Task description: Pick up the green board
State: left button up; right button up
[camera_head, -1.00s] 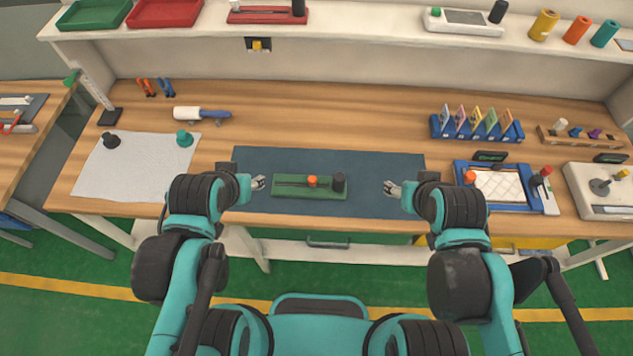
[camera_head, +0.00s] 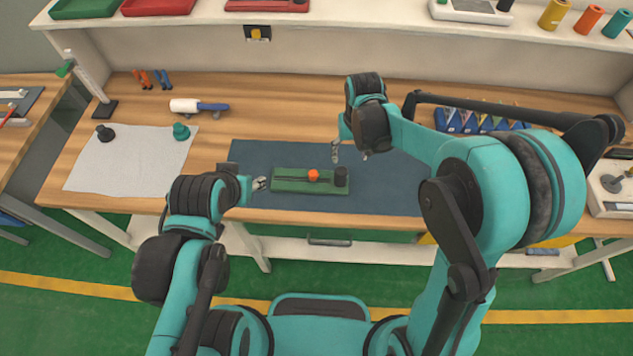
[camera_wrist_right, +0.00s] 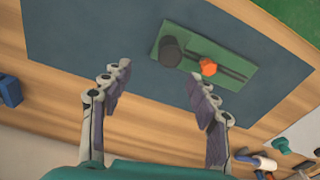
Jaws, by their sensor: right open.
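The green board (camera_head: 298,187) lies flat on the dark blue mat (camera_head: 385,195) at the middle of the bench. It carries an orange knob (camera_head: 313,174) and a black cylinder (camera_head: 341,176). In the right wrist view the board (camera_wrist_right: 233,76) lies beyond the fingertips. My right gripper (camera_head: 349,153) is open and empty, above and behind the board's right end, with its fingers (camera_wrist_right: 161,84) spread and apart from the board. My left gripper (camera_head: 262,184) is just left of the board's left end; whether its small fingers are open is unclear.
A white cloth (camera_head: 128,163) with two knobs lies at the left. A roller with a blue handle (camera_head: 212,106) lies at the back. A blue rack (camera_head: 453,120) stands at the back right, partly behind my right arm. A shelf (camera_head: 335,17) runs above the bench.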

aim_at(342, 171)
jog(key=f, duration=0.1)
jog(key=a+f, duration=0.1)
jog(key=w+f, duration=0.1)
jog(key=shift+a+g, duration=0.2)
jog(key=shift+g, duration=0.1)
jog(key=shift+a+f, duration=0.1)
jog(key=shift+f, duration=0.35)
jog(key=f, duration=0.2)
jog(key=f+b, duration=0.1)
jog(key=f, duration=0.2)
jog(key=f+b, duration=0.1)
jog(key=f, duration=0.1)
jog(key=shift+s+a+f, duration=0.1)
jog(key=shift+s+f, duration=0.1)
jog(key=shift+s, duration=0.15)
grip_shut()
